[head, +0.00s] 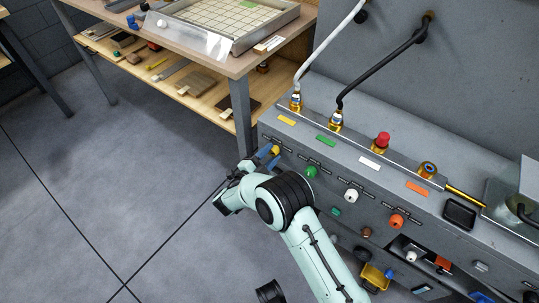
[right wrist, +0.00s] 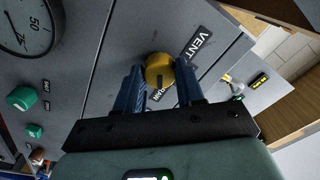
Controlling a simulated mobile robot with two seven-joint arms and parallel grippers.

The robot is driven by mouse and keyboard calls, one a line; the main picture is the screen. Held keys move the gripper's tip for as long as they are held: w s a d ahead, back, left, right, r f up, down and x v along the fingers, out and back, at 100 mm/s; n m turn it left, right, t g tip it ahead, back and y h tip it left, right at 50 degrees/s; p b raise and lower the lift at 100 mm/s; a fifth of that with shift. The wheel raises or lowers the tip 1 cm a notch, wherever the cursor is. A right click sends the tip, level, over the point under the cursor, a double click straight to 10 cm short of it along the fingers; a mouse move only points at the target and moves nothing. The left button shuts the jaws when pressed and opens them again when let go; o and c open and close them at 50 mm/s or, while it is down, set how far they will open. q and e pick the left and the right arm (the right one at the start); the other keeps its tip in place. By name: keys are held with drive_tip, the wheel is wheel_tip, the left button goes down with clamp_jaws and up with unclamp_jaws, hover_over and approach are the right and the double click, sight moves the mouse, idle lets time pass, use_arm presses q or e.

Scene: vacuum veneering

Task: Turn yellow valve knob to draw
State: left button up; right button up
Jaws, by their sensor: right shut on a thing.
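The yellow valve knob (right wrist: 158,68) sits on the grey panel front in the right wrist view, with a "VENT" label (right wrist: 196,43) above right of it. A second label below it is partly hidden; its letters cannot all be read. The knob also shows in the head view (head: 275,150), at the left end of the console. My right gripper (right wrist: 160,80) is shut on the yellow knob, a blue finger on each side. In the head view my right gripper (head: 268,156) reaches the knob from the left.
Green (head: 311,171), white (head: 351,195) and orange (head: 397,220) knobs follow along the console front (head: 450,235). A round gauge (right wrist: 28,26) is beside the yellow knob. A wooden workbench (head: 235,65) stands close behind my gripper. The floor at left is clear.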

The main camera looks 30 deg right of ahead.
drive_tip(key=o, duration=1)
drive_tip(key=shift+o, duration=0.2)
drive_tip(key=shift+a, duration=0.1)
use_arm(q)
drive_tip(key=shift+t, duration=0.6)
drive_tip(key=shift+w+d+r+p, duration=0.2)
drive_tip(key=shift+w+r+p, duration=0.3)
drive_tip(key=shift+w+r, duration=0.35)
drive_tip(key=shift+w+d+r+p, duration=0.15)
drive_tip(key=shift+w+r+p, duration=0.35)
drive_tip(key=shift+w+r, duration=0.35)
use_arm(e)
drive_tip(key=v, duration=1.3)
drive_tip(key=shift+a, duration=0.15)
use_arm(q)
drive_tip(key=shift+s+r, duration=0.1)
drive_tip(key=shift+s, duration=0.05)
